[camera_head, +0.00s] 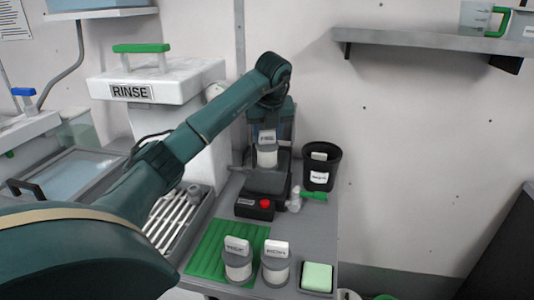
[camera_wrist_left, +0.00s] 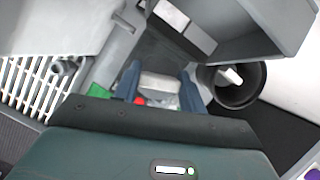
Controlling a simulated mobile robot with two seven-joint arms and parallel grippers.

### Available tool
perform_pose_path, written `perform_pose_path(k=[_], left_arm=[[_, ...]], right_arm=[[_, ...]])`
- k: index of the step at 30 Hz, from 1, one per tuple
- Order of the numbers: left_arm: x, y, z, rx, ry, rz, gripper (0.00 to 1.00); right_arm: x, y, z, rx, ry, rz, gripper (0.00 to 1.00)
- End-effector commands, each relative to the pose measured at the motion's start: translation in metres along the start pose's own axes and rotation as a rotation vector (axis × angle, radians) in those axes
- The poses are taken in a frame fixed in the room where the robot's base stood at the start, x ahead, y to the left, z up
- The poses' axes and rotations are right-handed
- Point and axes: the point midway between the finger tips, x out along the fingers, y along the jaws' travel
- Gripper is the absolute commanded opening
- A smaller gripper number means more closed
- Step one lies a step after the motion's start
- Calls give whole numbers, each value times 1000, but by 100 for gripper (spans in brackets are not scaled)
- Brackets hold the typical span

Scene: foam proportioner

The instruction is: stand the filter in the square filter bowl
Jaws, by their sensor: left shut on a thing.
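My left gripper (camera_head: 268,130) reaches over the bench from the left, pointing down. It is shut on the white tab of a filter (camera_head: 267,156), a pale cylinder with a grey band that hangs upright above or just at a dark grey unit (camera_head: 266,183). In the left wrist view the white tab (camera_wrist_left: 158,82) sits between the blue fingers (camera_wrist_left: 160,85). The square filter bowl cannot be made out with certainty; my arm and the held filter cover part of that area. My right gripper does not show.
A pale green block (camera_head: 317,276) lies at the front right. A black bin (camera_head: 321,168) stands right of the unit with a red button (camera_head: 265,203). A RINSE tank (camera_head: 155,85) stands left.

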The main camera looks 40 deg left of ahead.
Motion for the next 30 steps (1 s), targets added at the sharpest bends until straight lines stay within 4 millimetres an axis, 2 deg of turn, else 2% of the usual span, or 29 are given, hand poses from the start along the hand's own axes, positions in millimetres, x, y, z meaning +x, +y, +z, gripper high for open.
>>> perform_pose_path(k=[5,12,26,27,30], left_arm=[[13,0,-5,0,0,1,7],[41,0,-17,-1,-1,0,7],[49,0,-20,-1,-2,-1,7],[49,0,-20,-1,-2,-1,43],[49,0,-20,-1,-2,0,51]], right_arm=[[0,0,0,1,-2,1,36],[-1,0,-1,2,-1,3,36],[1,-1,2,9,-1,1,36],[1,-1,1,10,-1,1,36],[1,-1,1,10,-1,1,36]])
